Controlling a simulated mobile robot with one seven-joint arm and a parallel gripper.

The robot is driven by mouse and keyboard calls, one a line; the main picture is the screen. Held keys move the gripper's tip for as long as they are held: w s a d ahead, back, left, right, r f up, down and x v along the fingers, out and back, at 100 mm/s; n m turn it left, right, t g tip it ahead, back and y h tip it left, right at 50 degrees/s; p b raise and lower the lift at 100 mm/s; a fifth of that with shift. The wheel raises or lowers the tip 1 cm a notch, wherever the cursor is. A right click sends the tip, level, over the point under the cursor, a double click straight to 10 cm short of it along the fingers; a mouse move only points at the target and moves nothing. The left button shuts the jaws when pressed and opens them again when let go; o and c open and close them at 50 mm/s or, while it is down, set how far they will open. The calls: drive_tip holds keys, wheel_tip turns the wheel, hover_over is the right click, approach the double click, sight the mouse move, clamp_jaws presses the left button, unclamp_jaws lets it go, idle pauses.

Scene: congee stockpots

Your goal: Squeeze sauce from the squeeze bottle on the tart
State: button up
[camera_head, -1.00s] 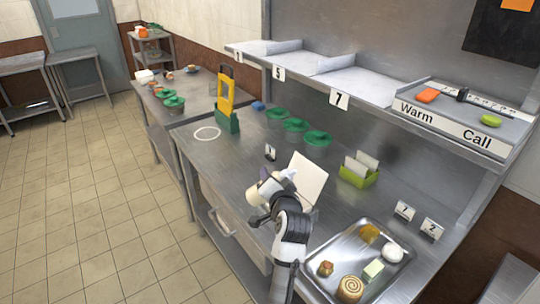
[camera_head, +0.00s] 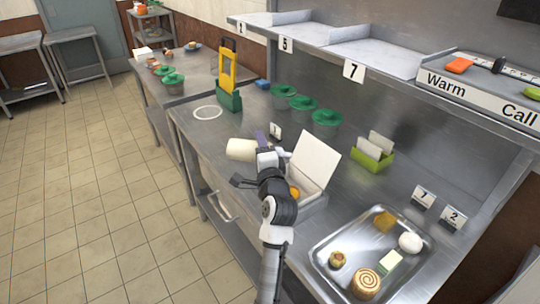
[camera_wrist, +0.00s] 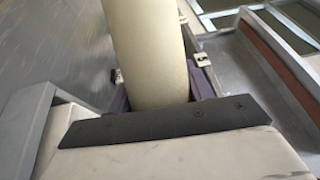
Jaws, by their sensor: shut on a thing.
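My gripper (camera_head: 264,150) is shut on a cream squeeze bottle (camera_head: 240,149), held above the counter. The bottle lies tilted sideways with its broad end to the left; I cannot see its nozzle. The bottle also shows in the wrist view (camera_wrist: 148,55), between purple finger pads. An open white box (camera_head: 316,160) stands just right of my gripper, lid raised. A small round orange item, possibly the tart (camera_head: 295,192), shows inside, partly hidden by my arm. The bottle is not over it.
A shelf (camera_head: 375,60) overhangs the back. The counter's left front is clear.

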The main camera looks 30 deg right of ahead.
drive_tip(key=m, duration=0.1)
drive_tip(key=m+t+h, duration=0.1)
drive_tip(key=m, duration=0.1)
drive_tip(key=shift+s+d+r+b, duration=0.1)
drive_tip(key=shift+s+d+b, duration=0.1)
drive_tip(key=shift+d+b, duration=0.15)
drive_tip(key=m, duration=0.2)
drive_tip(key=m+h, duration=0.1)
drive_tip(key=shift+s+d+r+m+h+p, duration=0.2)
drive_tip(key=shift+r+m+h+p, duration=0.1)
drive_tip(key=shift+r+m+p, duration=0.1)
drive_tip(key=m+h+p, duration=0.1)
drive_tip(key=m, duration=0.1)
drive_tip(key=s+d+m+h+p, duration=0.1)
drive_tip(key=m+p, duration=0.1)
drive_tip(key=d+m+p, duration=0.1)
drive_tip(key=m, duration=0.1)
drive_tip(key=shift+s+r+h, duration=0.2)
drive_tip(key=shift+r+h, duration=0.15)
drive_tip(key=shift+h, duration=0.05)
drive_tip(key=shift+s+d+f+m+h+p, duration=0.1)
drive_tip(key=shift+s+d+m+h+p, duration=0.15)
drive_tip(key=shift+m+p, duration=0.3)
drive_tip(key=shift+s+d+m+h+p, duration=0.1)
drive_tip(key=shift+m+h+p, duration=0.3)
drive_tip(key=shift+m, duration=0.25)
drive_tip(key=shift+s+d+f+m+h, duration=0.1)
drive_tip(key=shift+d+f+m+h, duration=0.2)
drive_tip(key=shift+m, duration=0.3)
drive_tip(key=shift+r, duration=0.1)
